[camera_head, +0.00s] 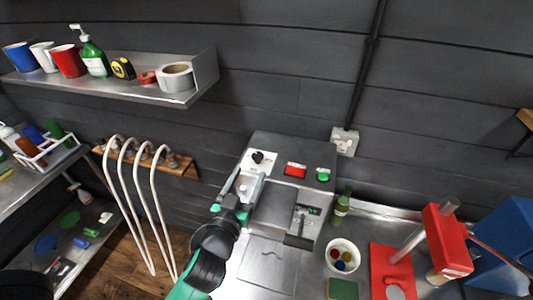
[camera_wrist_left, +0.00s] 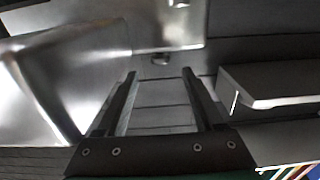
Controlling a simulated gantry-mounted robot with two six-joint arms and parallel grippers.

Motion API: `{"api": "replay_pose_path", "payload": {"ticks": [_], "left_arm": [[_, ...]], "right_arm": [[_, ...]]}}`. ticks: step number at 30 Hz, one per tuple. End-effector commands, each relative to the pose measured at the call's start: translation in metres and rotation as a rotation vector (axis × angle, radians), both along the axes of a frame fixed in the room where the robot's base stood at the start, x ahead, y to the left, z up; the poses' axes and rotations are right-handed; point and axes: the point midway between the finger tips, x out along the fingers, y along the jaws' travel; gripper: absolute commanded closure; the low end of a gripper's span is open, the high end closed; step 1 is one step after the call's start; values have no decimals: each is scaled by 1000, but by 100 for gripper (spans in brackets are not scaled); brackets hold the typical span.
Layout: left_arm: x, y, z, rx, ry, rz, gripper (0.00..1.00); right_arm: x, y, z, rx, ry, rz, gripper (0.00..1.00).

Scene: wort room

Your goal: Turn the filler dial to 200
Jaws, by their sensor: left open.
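The filler (camera_head: 325,195) is a grey steel machine on the bench against the dark wall. Its dial (camera_head: 257,157) is a small black knob on a white plate, at the upper left of its sloped top. The plate's markings are too small to read. My left gripper (camera_head: 246,177) is open and empty in front of the filler, just below the dial and apart from it. In the left wrist view the two open fingers (camera_wrist_left: 158,73) frame dark boards and steel surfaces. I cannot make out the dial there for sure.
A red button (camera_head: 295,170) and a green button (camera_head: 323,175) sit right of the dial. A green bottle (camera_head: 341,209), a white bowl (camera_head: 342,257) and a red capper (camera_head: 446,240) stand to the right. White hoses (camera_head: 158,210) hang left. A loaded shelf (camera_head: 130,91) is at upper left.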

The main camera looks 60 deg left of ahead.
Motion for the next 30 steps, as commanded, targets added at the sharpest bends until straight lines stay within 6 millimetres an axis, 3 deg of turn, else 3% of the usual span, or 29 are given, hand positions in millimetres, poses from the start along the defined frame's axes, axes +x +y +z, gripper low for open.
{"api": "replay_pose_path", "payload": {"ticks": [8, 21, 30], "left_arm": [[9, 11, 1, 0, -1, 5, 31], [70, 75, 2, 0, -3, 3, 31], [80, 85, 1, -1, -2, 1, 31]], "right_arm": [[0, 0, 2, 0, 0, 0, 100], [0, 0, 16, 0, 0, 0, 100], [0, 0, 17, 0, 0, 0, 100]]}}
